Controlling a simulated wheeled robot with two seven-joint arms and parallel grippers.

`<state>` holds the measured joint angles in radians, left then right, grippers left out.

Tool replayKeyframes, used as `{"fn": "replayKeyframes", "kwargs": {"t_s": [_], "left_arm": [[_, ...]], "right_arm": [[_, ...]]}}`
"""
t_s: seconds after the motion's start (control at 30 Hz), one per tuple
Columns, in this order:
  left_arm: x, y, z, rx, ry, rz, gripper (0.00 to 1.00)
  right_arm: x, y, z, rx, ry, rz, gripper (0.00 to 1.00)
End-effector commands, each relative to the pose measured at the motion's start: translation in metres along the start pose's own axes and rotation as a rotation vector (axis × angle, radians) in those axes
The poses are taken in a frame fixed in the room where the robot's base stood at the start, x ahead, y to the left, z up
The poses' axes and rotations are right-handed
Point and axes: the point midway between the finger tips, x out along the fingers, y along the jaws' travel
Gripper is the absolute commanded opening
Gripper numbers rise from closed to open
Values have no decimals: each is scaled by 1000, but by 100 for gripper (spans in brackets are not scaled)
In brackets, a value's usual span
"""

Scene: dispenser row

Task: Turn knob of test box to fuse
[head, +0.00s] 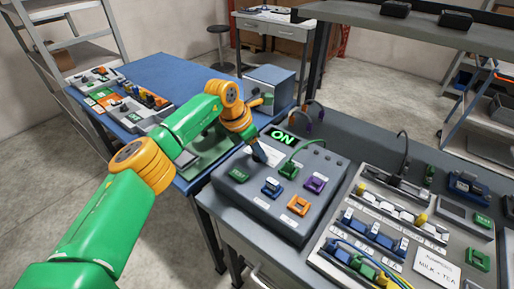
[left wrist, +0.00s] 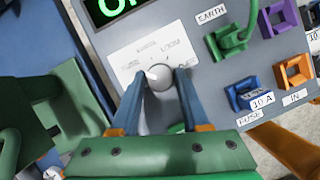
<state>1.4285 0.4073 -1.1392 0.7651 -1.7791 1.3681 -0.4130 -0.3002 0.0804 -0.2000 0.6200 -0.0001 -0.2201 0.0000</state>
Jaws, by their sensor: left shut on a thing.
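The grey test box (head: 270,215) sits on the right-hand bench, its lit display (head: 283,137) reading ON in green. In the left wrist view its round grey knob (left wrist: 163,77) sits on a white label plate (left wrist: 140,50) with several words around it, too blurred to read surely. The knob's white pointer mark faces left. My left gripper (left wrist: 161,84) is shut on the knob, one blue-grey finger on each side. In the head view my left gripper (head: 262,156) covers the knob. My right gripper is not in view.
The box also carries a green plug with a cable (head: 289,171), a blue 10 A fuse piece (head: 271,187), a purple socket (head: 315,184) and an orange socket (head: 298,205). A rack of modules (head: 375,238) stands right of it. A blue table (head: 165,75) is behind left.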

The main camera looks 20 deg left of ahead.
Motion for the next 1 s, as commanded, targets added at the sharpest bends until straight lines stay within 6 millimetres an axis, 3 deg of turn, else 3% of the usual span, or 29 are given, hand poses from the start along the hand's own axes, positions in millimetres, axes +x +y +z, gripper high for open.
{"fn": "replayKeyframes", "kwargs": {"t_s": [0.57,0.6,0.67,0.7,1.0], "left_arm": [[0,0,0,30,-1,-11,0],[0,0,0,30,-1,-11,54],[0,0,0,30,-1,-11,70],[0,0,0,30,-1,-11,76],[-3,1,0,29,-2,-11,76]], "right_arm": [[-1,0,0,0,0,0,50],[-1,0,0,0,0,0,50],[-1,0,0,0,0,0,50],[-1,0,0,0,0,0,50],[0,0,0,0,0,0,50]]}}
